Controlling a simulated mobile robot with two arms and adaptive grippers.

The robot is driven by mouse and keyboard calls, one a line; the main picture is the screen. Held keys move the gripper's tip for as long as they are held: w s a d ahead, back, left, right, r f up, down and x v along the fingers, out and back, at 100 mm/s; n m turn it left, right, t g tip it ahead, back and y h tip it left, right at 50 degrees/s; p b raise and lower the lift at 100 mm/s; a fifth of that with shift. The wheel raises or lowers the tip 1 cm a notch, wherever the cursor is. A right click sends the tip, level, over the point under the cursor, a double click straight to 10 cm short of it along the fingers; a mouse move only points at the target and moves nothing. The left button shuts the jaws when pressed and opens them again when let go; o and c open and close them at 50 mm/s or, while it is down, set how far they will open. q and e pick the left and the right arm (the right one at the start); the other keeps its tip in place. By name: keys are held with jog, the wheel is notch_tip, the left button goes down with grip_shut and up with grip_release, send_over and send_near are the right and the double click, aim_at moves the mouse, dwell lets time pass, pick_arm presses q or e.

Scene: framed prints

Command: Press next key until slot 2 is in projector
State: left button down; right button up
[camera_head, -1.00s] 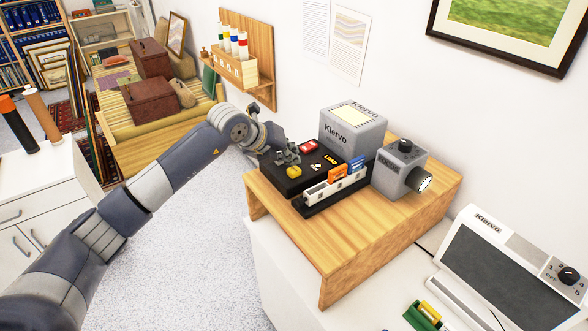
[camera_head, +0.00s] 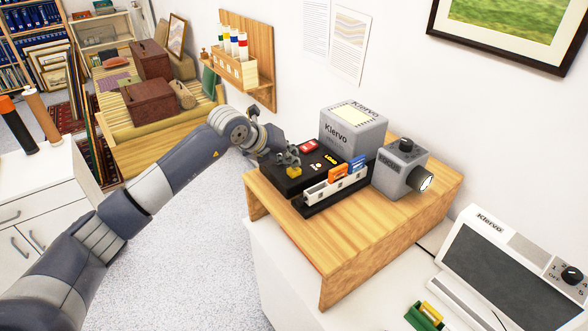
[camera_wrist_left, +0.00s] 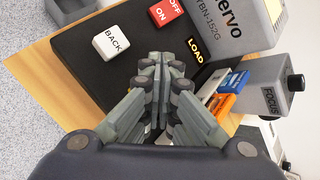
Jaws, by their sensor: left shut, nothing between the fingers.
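My left gripper (camera_head: 290,157) is shut and empty, with its fingertips just above a yellow key (camera_head: 293,172) on the black control panel (camera_head: 274,174). I cannot tell whether they touch. In the left wrist view the fingers (camera_wrist_left: 163,75) point at the panel beside the white BACK key (camera_wrist_left: 110,43) and hide the yellow key. A red OFF/ON key (camera_head: 308,147) and a LOAD label (camera_head: 330,159) are farther along the panel. A slide tray (camera_head: 320,192) holds an orange slide (camera_head: 337,174) and a blue slide (camera_head: 357,163). The grey projector (camera_head: 402,172) stands to the right.
The grey Kiervo box (camera_head: 352,133) stands behind the panel. All rest on a wooden stand (camera_head: 350,235). A white device with a dark panel (camera_head: 500,259) and a green and yellow object (camera_head: 426,315) are at lower right. The wall is close behind.

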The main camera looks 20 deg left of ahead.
pick_arm(q)
jog(key=shift+f, duration=0.25)
jog(key=shift+f+b, duration=0.65)
dwell(0.4)
jog(key=shift+r, duration=0.3)
jog(key=shift+r+p, duration=0.75)
jog(key=shift+r, duration=0.4)
jog(key=shift+r+p, duration=1.4)
jog(key=shift+r, duration=1.05)
